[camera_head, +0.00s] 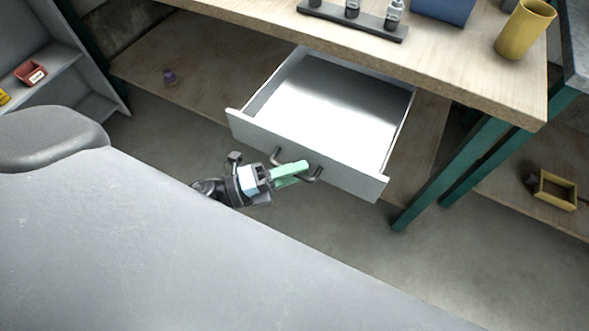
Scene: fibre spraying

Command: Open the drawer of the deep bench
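The drawer (257,138) of the wooden-topped bench (460,75) is pulled well out, and its bare inside shows empty. A dark curved handle (315,175) is on its white front. My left gripper (300,171), with green fingers, is at the handle, and its fingers overlap the handle's middle. The fingers look close together around the bar, though the exact contact is hard to make out. My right gripper is not in view.
On the bench top are a black rack (380,28) with small bottles, a yellow cup (524,29) and a blue box (443,10). A lower shelf (200,93) holds a small purple item (169,76). A yellow crate (555,190) lies at right. Green legs stand right of the drawer.

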